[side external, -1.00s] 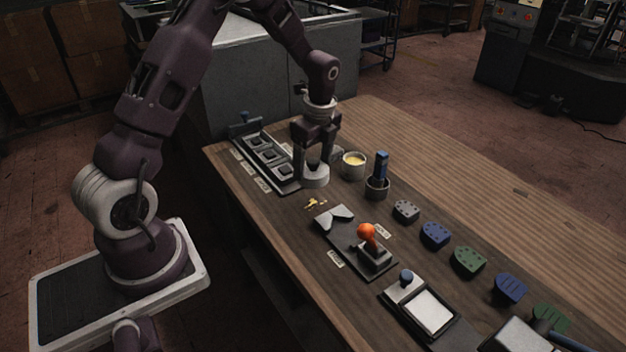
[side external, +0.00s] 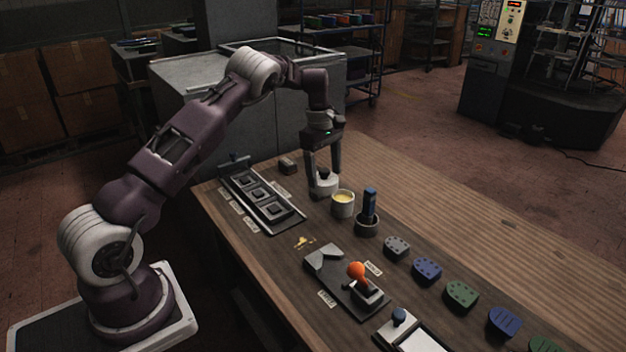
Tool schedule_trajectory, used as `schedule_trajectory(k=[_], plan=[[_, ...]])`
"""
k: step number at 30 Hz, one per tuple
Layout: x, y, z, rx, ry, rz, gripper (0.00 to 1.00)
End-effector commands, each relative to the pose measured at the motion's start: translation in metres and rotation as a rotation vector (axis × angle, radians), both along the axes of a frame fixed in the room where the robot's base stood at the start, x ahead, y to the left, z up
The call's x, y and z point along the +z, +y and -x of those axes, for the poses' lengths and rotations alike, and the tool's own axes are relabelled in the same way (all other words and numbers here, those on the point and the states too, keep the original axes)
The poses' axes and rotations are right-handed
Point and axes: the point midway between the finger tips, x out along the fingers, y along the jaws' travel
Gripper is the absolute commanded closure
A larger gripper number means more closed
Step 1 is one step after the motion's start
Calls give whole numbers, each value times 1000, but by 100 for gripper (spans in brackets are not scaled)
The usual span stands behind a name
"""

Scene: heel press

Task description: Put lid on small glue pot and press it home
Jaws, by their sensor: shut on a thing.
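My gripper (side external: 323,184) is shut on the pale round lid (side external: 325,187) with a dark knob between its fingers. The lid sits low, directly left of an open grey pot (side external: 343,210) with yellow glue in it. The place where the lid is matches the spot of a second grey pot, now hidden behind the lid and fingers. I cannot tell whether the lid touches that pot or is seated on it.
A dark cup with a blue-handled tool (side external: 368,210) stands right of the glue pot. A three-pad tray (side external: 292,216) is on the left, with a grey block (side external: 288,165) behind. An orange-knobbed press (side external: 357,272) is in front.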

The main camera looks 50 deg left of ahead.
Motion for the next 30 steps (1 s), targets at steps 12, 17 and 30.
schedule_trajectory(k=[12, 17, 30], plan=[[10, -19, -52, 1017, 1, -1, 48], [8, -21, -54, 1076, 2, 1, 48], [-27, -21, -54, 1074, 2, 0, 48]])
